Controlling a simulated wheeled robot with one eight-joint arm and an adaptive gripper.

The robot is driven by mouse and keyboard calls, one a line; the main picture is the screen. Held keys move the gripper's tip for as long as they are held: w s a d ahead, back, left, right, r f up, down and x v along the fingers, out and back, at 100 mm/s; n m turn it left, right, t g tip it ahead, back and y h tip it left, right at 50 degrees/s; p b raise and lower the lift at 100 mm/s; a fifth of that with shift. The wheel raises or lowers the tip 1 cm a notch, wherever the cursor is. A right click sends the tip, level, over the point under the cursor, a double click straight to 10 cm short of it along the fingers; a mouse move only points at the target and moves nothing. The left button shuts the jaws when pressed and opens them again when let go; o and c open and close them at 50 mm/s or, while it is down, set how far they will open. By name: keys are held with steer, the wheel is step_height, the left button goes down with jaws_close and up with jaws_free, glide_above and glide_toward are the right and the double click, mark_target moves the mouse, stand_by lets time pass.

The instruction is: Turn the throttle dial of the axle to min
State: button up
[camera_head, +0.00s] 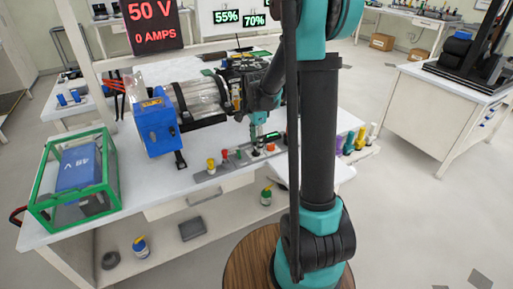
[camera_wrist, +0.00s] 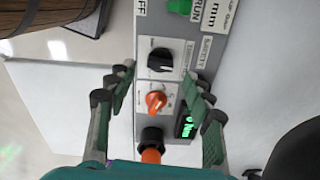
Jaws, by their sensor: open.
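The control panel (camera_head: 215,172) is a grey strip along the front edge of the white bench. In the wrist view the panel (camera_wrist: 207,38) carries a black dial (camera_wrist: 160,60), an orange dial (camera_wrist: 156,101) and a black-collared orange knob (camera_wrist: 152,140). The labels by the dials are too small to read, so I cannot tell which dial is the throttle. My gripper (camera_wrist: 158,75) is open and empty, its fingers on either side of the panel near the black and orange dials. In the head view my gripper (camera_head: 258,135) is over the panel's right part.
The axle rig with a blue motor housing (camera_head: 156,126) stands behind the panel. A green-framed box (camera_head: 111,163) stands at the bench's left. Several small bottles (camera_head: 360,138) stand at the right. A green-lit display (camera_wrist: 187,125) is beside the orange dial.

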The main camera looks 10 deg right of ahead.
steer(key=shift+f, duration=1.6)
steer(key=c, duration=1.2)
